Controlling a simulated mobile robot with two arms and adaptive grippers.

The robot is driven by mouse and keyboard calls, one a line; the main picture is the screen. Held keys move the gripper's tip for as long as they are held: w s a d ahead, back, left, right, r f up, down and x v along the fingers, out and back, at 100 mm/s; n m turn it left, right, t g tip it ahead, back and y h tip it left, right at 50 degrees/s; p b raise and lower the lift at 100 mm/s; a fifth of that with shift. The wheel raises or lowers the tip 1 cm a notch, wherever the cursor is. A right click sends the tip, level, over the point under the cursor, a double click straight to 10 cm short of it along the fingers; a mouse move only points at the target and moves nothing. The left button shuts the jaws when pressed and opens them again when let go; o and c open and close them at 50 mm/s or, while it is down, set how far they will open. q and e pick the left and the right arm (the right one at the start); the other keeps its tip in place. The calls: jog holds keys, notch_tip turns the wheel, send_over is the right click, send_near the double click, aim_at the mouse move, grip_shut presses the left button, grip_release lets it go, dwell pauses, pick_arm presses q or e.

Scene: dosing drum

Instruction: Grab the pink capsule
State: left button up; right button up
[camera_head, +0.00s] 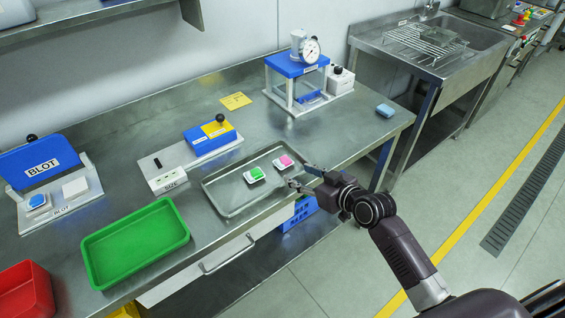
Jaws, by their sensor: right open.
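The pink capsule (284,161) sits on a small white base in the shallow metal tray (223,203), towards its far right end. A green capsule (256,173) on a similar white base is to its left in the same tray. My right gripper (298,176) reaches in from the right over the tray's right edge. Its fingers are apart, with nothing between them, just right of and below the pink capsule. I cannot tell its exact height above the tray. My left gripper is not in view.
A green bin (133,243) and a red bin (25,291) stand at the left. A blue BLOT device (40,165), a SIZE device (165,171) and a dial gauge press (297,68) stand along the bench. A blue block (385,110) lies near the bench's right end.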

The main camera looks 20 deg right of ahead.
aim_at(287, 163)
jog(key=shift+w+d+r, duration=0.25)
jog(key=shift+w+d, duration=0.05)
jog(key=shift+w, duration=0.45)
jog(key=shift+p+x, duration=0.35)
jog(key=shift+x, duration=3.2)
jog(key=shift+d, duration=0.1)
jog(key=shift+c, duration=0.4)
jog(key=c, duration=0.6)
